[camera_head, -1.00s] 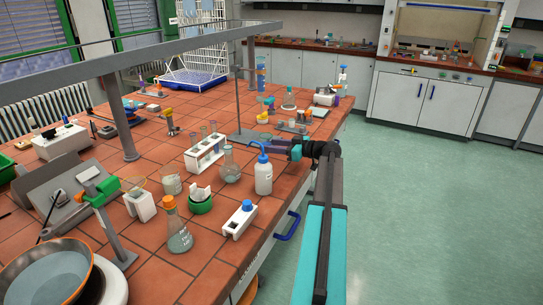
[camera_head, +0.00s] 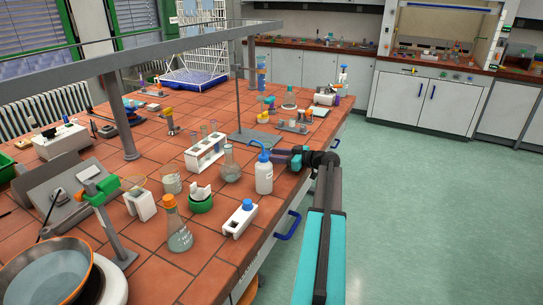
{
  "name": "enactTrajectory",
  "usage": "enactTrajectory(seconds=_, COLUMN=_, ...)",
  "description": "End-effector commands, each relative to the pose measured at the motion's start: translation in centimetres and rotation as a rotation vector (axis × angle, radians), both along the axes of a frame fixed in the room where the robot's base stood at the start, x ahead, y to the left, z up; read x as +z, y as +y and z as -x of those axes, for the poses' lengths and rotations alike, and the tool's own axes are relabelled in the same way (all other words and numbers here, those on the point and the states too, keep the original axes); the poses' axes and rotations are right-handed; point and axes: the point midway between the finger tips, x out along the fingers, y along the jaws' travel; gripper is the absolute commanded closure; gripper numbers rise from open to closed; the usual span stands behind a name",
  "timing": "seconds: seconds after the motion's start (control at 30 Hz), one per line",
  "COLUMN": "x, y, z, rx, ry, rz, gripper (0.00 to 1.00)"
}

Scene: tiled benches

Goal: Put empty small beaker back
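A small glass beaker (camera_head: 172,184) stands upright on the tiled bench (camera_head: 150,260), left of the white test-tube rack. Its contents are hard to make out. Another low glass vessel (camera_head: 289,103) stands farther back on the bench; I cannot tell if it is a beaker. My gripper (camera_head: 270,153) is over the right side of the bench, at the blue top of the wash bottle in the picture. The fingertips are small and partly hidden there. I cannot tell whether they are open or hold anything.
The white wash bottle (camera_head: 264,178), round flask (camera_head: 230,170) and test-tube rack (camera_head: 203,152) crowd the area left of my gripper. An orange-capped conical flask (camera_head: 179,237) stands nearer. A stand with a tall rod (camera_head: 239,98) is behind. Green floor lies clear at right.

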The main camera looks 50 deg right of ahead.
Motion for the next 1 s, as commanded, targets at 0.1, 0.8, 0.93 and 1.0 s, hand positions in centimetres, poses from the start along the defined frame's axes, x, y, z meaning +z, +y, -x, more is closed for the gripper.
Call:
enactTrajectory(seconds=0.1, x=-0.23, y=-0.01, z=0.01, rx=0.000, ry=0.000, rz=0.000, gripper=0.94)
enactTrajectory(seconds=0.8, x=-0.11, y=-0.05, z=0.04, rx=-0.001, ry=0.000, rz=-0.001, gripper=0.44)
enactTrajectory(seconds=0.93, x=-0.05, y=-0.06, z=0.04, rx=-0.001, ry=0.000, rz=-0.001, gripper=0.44)
enactTrajectory(seconds=1.0, x=-0.02, y=-0.07, z=0.04, rx=-0.001, ry=0.000, rz=-0.001, gripper=0.44)
